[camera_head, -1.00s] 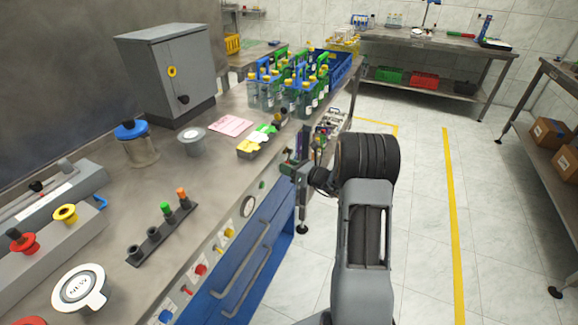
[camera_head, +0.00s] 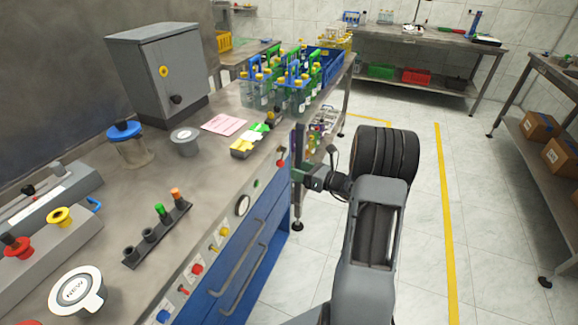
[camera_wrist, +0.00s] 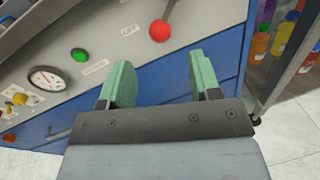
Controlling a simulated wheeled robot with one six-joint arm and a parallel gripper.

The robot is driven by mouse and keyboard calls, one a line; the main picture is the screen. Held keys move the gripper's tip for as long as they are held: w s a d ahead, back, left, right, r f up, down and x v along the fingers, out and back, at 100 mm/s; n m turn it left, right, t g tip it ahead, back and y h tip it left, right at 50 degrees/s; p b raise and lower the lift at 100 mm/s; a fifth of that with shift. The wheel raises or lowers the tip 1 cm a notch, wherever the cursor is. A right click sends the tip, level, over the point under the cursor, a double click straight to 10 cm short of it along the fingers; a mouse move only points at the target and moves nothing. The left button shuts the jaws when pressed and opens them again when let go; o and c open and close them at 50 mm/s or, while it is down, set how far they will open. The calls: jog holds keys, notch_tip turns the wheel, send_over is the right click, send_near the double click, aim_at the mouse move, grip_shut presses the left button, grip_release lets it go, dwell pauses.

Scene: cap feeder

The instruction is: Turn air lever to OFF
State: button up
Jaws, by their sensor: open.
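The lever with a red ball knob (camera_wrist: 160,31) is on the grey front panel, straight past my fingertips in the wrist view. Its dark rod runs up out of the picture from the knob. A small label beside it appears to read OFF. In the head view the red knob (camera_head: 280,163) shows at the far end of the panel. My gripper (camera_wrist: 158,62) is open and empty, its two green fingers spread on either side of the knob's line, apart from it. In the head view my gripper (camera_head: 299,176) is just right of the knob.
A green button (camera_wrist: 79,55) and a round gauge (camera_wrist: 47,78) sit left of the lever on the panel. Blue drawers (camera_head: 240,262) lie below. A rack shelf with bottles (camera_wrist: 283,38) stands at the right. The floor (camera_head: 412,160) right of my arm is clear.

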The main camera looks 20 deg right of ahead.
jog(key=v, duration=0.6)
dwell(0.6)
